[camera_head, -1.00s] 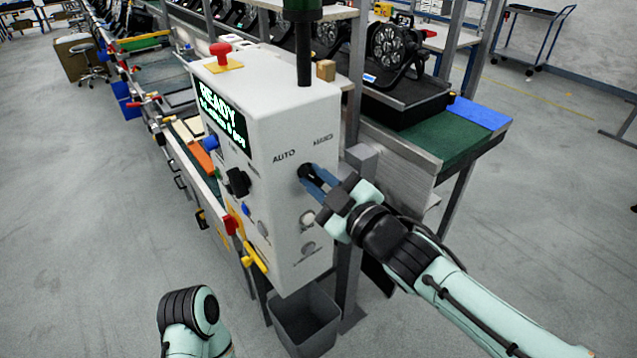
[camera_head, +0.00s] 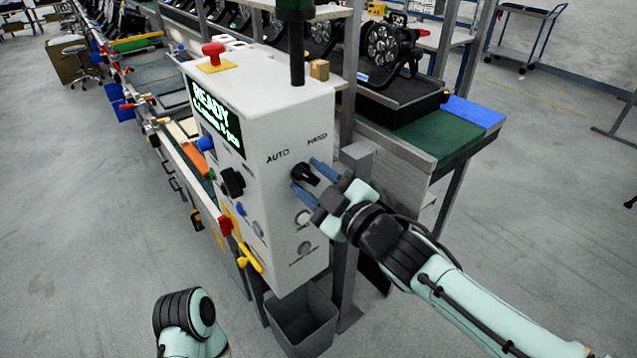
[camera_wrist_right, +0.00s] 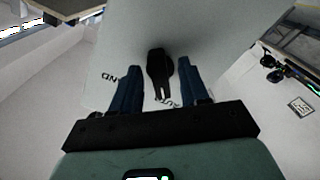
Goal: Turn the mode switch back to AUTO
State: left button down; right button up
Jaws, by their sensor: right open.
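The black mode switch (camera_head: 305,174) sits on the front of the white control box (camera_head: 272,115), below the AUTO label (camera_head: 278,157) and the second label (camera_head: 317,138). Its narrow end points up-left, toward AUTO. My right gripper (camera_head: 307,175) is open, with one blue finger on each side of the switch. In the right wrist view the switch (camera_wrist_right: 160,72) stands between the open fingers (camera_wrist_right: 155,80), with a gap on each side. Its narrow end partly covers the upside-down AUTO lettering. My left arm shows at the lower left, its gripper out of view.
The box also carries a red mushroom button (camera_head: 213,52), a lit READY display (camera_head: 215,118), a black knob (camera_head: 232,182) and a yellow lever (camera_head: 250,258). A grey bin (camera_head: 302,318) stands below. A green-topped bench (camera_head: 430,135) is behind; open floor lies to the right.

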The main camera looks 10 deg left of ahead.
pick_arm(q)
jog(key=shift+w+r+p, duration=0.1)
jog(key=shift+r+p, duration=0.7)
pick_arm(e)
jog(key=v, duration=1.3)
jog(key=shift+s+d, duration=0.15)
